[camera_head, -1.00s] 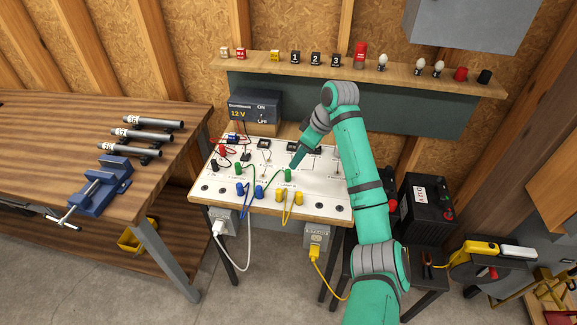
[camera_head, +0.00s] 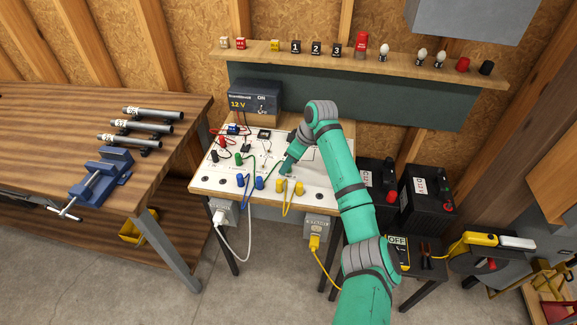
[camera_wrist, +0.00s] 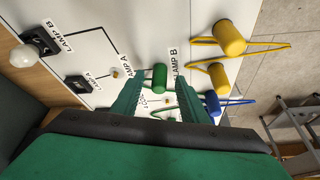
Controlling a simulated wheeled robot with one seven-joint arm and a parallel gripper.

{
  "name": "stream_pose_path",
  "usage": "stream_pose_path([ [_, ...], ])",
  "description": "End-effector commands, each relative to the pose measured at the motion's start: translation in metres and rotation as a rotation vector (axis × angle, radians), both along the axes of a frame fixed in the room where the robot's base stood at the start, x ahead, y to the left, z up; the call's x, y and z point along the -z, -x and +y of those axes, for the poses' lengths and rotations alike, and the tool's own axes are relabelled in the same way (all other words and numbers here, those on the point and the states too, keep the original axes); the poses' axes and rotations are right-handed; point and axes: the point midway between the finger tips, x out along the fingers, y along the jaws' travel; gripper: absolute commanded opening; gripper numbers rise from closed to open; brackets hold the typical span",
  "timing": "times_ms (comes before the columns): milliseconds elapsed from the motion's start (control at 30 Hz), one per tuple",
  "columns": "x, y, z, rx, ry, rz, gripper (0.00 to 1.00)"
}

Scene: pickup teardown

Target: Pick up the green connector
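A green connector (camera_wrist: 159,78) stands on the white panel near the LAMP A and LAMP B labels in the wrist view. It shows between the tips of my gripper (camera_wrist: 158,88), whose two green fingers are apart with a gap on each side of it. Whether the fingers reach its depth is hard to tell. In the head view my gripper (camera_head: 286,169) is low over the right half of the panel and mostly hides this connector. Another green connector (camera_head: 238,157) stands further left on the panel.
Two yellow connectors (camera_wrist: 229,38) with a yellow wire and a blue connector (camera_wrist: 212,102) stand close to the right finger in the wrist view. A lamp (camera_wrist: 22,55) is at the left. A 12 V supply (camera_head: 254,100) stands behind the panel (camera_head: 207,178).

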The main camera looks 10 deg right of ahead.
Motion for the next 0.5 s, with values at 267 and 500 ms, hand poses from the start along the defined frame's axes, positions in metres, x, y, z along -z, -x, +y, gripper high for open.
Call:
stream_pose_path([
  [267,0.0019,-0.0007,-0.0004,0.001,0.000,-0.001,0.38],
  [500,0.0018,-0.0005,-0.0010,0.003,0.000,-0.001,0.00],
])
